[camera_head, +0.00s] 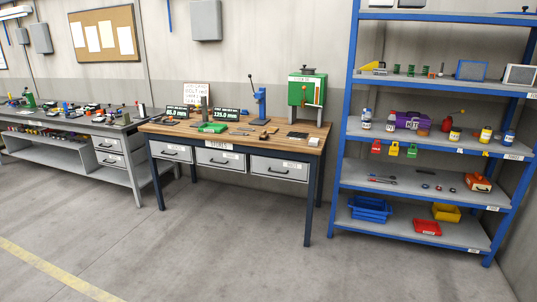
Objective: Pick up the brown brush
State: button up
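The brown brush cannot be made out for certain. Several small tools lie on the wooden top of the workbench (235,142) in the middle, and a small brown item (271,130) lies right of its centre. It is too small to tell whether this is the brush. My gripper is not in view.
The workbench also bears a green machine (306,90), a blue press (260,103) and a green tray (212,128). A blue shelf unit (420,145) stands at right, and a grey bench (95,130) with many small parts at left. The floor in front is clear.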

aim_at(264, 135)
jog(key=i+j+u, duration=0.35)
jog(key=i, duration=0.35)
jog(key=i+u, duration=0.35)
jog(key=i, duration=2.95)
jog(key=i+j+z, duration=0.1)
jog(key=i+z, duration=0.15)
jog(key=i, duration=0.3)
jog(key=i+j+z, duration=0.25)
jog(key=i, duration=0.3)
jog(key=i+j+z, duration=0.25)
jog(key=i, duration=0.25)
